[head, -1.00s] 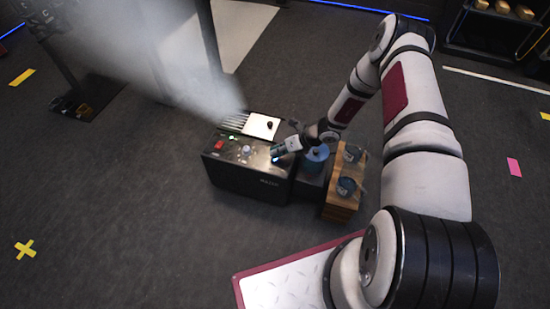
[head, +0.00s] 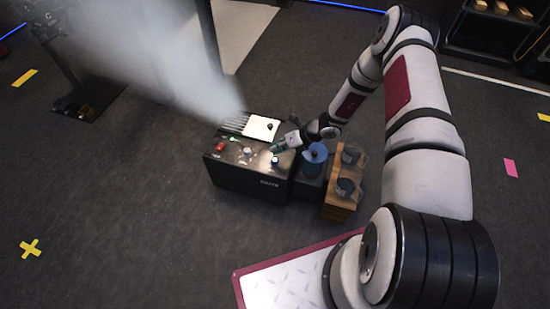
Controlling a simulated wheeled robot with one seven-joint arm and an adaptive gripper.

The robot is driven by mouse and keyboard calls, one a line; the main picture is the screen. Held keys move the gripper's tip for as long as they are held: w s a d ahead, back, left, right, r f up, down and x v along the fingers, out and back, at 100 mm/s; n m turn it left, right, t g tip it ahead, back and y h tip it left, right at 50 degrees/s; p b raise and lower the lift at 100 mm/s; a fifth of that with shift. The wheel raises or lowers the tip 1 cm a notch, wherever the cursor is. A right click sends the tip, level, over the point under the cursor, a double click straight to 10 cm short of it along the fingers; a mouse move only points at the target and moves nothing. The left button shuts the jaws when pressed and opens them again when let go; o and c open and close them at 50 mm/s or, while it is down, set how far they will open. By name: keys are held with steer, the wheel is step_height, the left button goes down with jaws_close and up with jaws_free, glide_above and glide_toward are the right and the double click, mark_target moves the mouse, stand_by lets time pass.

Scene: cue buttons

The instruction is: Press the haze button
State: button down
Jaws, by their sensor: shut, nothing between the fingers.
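The black haze machine (head: 245,178) stands on the floor in the middle of the head view. Its top panel carries a red switch (head: 220,146), a pale knob or button (head: 246,152) and a blue-lit button (head: 275,161). A small green light (head: 234,139) glows on the panel. My gripper (head: 275,149) is shut and empty, pointing left just above and behind the blue-lit button, which is in plain sight. A small gap seems to separate them. White haze (head: 170,60) streams from the machine toward the upper left.
A blue canister (head: 315,155) stands right of the machine, close to my wrist. Beside it is a wooden box (head: 342,203) with dark round items on top. A stand (head: 75,80) is at upper left.

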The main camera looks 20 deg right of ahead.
steer(key=shift+r+p, duration=0.8)
steer(key=shift+r, duration=0.7)
